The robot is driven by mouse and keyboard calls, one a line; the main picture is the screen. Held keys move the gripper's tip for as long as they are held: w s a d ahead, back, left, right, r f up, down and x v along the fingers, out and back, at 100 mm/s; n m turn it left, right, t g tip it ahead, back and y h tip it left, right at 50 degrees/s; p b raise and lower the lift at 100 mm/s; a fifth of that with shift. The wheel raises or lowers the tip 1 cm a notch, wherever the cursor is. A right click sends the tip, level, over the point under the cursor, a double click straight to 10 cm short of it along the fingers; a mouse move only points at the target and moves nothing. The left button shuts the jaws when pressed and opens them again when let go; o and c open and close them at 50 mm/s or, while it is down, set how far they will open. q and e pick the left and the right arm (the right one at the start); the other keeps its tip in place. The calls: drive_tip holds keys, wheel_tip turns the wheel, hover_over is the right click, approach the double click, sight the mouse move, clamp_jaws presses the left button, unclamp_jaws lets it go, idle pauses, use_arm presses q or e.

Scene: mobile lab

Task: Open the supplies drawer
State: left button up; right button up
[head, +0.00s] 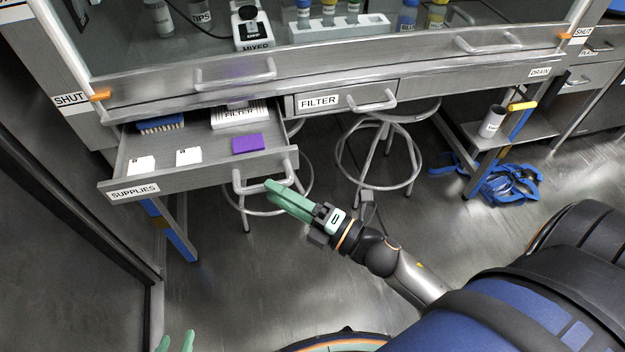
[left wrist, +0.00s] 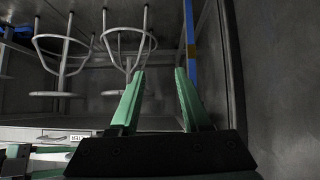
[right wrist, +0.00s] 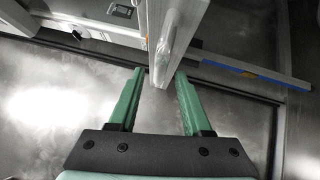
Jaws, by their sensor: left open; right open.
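The supplies drawer (head: 122,172), grey with a SUPPLIES label, is pulled well out below the cabinet, its inside showing. Its bar handle (head: 240,184) is on the front, towards the right end. My right gripper (head: 271,190) is at this handle with its fingers apart. In the right wrist view the handle (right wrist: 172,42) reaches down between the open fingertips (right wrist: 159,74); I cannot tell whether they touch. My left gripper (head: 175,343) shows only its fingertips at the bottom left. In the left wrist view it (left wrist: 159,72) is open and empty, away from the drawer.
In the drawer lie a blue brush (head: 161,125), a white FILTER box (head: 240,116), a purple block (head: 248,143) and white cards (head: 188,157). The closed filter drawer (head: 335,101) is to its right. Stools (head: 375,185) stand beneath. A dark wall edge (head: 90,215) borders the left.

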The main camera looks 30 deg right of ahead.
use_arm(q)
drive_tip(key=shift+w+r+t, duration=0.6)
drive_tip(key=shift+w+r, duration=0.45)
drive_tip(key=shift+r, duration=0.1)
use_arm(e)
drive_tip(key=v, duration=0.9)
use_arm(q)
drive_tip(key=shift+s+f, duration=0.1)
drive_tip(key=shift+s, duration=0.05)
use_arm(e)
drive_tip(key=shift+w, duration=0.1)
